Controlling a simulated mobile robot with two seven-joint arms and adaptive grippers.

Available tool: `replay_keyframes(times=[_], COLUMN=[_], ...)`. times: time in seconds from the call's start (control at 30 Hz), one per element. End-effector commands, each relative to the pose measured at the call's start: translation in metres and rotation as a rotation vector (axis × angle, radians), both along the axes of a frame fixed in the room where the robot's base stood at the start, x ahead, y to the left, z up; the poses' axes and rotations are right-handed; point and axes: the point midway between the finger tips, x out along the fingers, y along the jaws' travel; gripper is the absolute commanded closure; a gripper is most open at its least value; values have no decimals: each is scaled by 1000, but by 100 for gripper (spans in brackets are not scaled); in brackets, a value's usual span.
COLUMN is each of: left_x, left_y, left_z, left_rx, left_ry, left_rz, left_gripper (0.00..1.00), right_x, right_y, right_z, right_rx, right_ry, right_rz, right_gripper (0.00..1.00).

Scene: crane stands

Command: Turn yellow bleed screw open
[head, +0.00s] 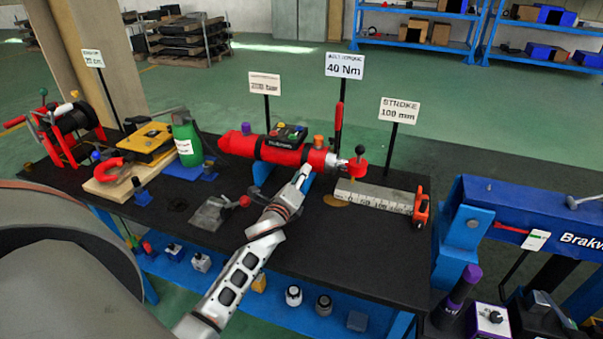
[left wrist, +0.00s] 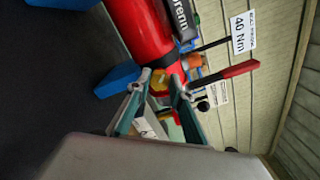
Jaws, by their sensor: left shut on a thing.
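A red cylinder (head: 270,150) lies on blue supports on the black bench top, with a purple cap at its left and an orange cap near its right end. My left gripper (head: 303,178) reaches its right end from the front and below. In the left wrist view the fingertips (left wrist: 161,80) are closed in at the end of the cylinder (left wrist: 140,38), around a small yellow part, which looks like the yellow bleed screw (left wrist: 159,84). The fingers hide most of it, and in the head view the gripper covers it. My right gripper is not in view.
A red-handled lever (head: 339,118) stands behind the cylinder's right end. A ruler block (head: 375,196) with an orange end lies to the right. A green bottle (head: 186,140) stands left, and a grey plate (head: 210,214) lies in front.

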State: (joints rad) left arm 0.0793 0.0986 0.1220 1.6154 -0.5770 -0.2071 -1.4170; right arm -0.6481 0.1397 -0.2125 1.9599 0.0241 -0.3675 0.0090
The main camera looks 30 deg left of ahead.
Motion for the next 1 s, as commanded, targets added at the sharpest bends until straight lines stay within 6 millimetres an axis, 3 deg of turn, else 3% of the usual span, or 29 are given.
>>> replay_keyframes(times=[0.47,1.0], left_x=[0,0], left_y=[1,1], left_z=[-1,-3], left_rx=[-443,-888], left_ry=[-106,-215], left_rz=[1,0], left_gripper=[100,100], right_x=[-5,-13], right_y=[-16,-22], right_z=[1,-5], right_rx=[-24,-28], right_ry=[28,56], right_rz=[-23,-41], right_gripper=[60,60])
